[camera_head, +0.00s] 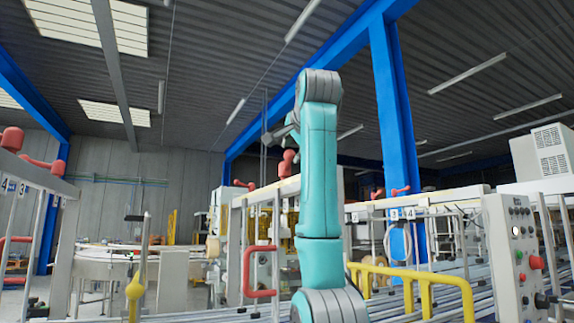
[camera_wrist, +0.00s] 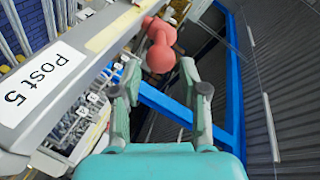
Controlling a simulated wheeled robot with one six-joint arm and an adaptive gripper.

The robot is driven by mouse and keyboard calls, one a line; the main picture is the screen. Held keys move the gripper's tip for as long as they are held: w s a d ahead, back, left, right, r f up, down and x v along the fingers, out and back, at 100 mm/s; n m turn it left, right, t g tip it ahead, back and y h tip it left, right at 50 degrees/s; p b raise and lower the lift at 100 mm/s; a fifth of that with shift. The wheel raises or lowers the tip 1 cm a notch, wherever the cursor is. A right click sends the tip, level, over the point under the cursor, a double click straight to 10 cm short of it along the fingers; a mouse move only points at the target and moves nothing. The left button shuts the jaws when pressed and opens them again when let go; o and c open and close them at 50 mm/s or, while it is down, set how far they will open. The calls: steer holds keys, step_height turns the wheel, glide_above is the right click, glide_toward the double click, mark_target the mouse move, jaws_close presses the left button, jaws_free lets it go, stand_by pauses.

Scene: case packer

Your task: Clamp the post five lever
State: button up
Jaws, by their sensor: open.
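The post five lever (camera_wrist: 160,56) is a red, rounded handle in the wrist view, on a pale beam with the white label "Post 5" (camera_wrist: 42,88). My gripper (camera_wrist: 161,75) is open, with one finger on each side of the lever in the picture. The lever's knob shows between and just beyond the fingertips. I cannot tell how deep the gap is, and no contact shows. In the head view my gripper (camera_head: 272,138) is small and partly behind my arm, above a red lever (camera_head: 287,162) that is probably the same one.
Other red levers stand on the beam at the left (camera_head: 12,139) and on posts 3 and 4 (camera_head: 400,191). A yellow rail (camera_head: 420,276) and a control panel (camera_head: 520,255) stand at the right. A round conveyor table (camera_head: 110,256) is at the left. Above the beams is open air.

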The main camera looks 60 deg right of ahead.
mark_target(287, 162)
steer(key=x, duration=0.8)
steer(key=shift+w, duration=0.1)
steer(key=shift+c, duration=0.2)
jaws_close()
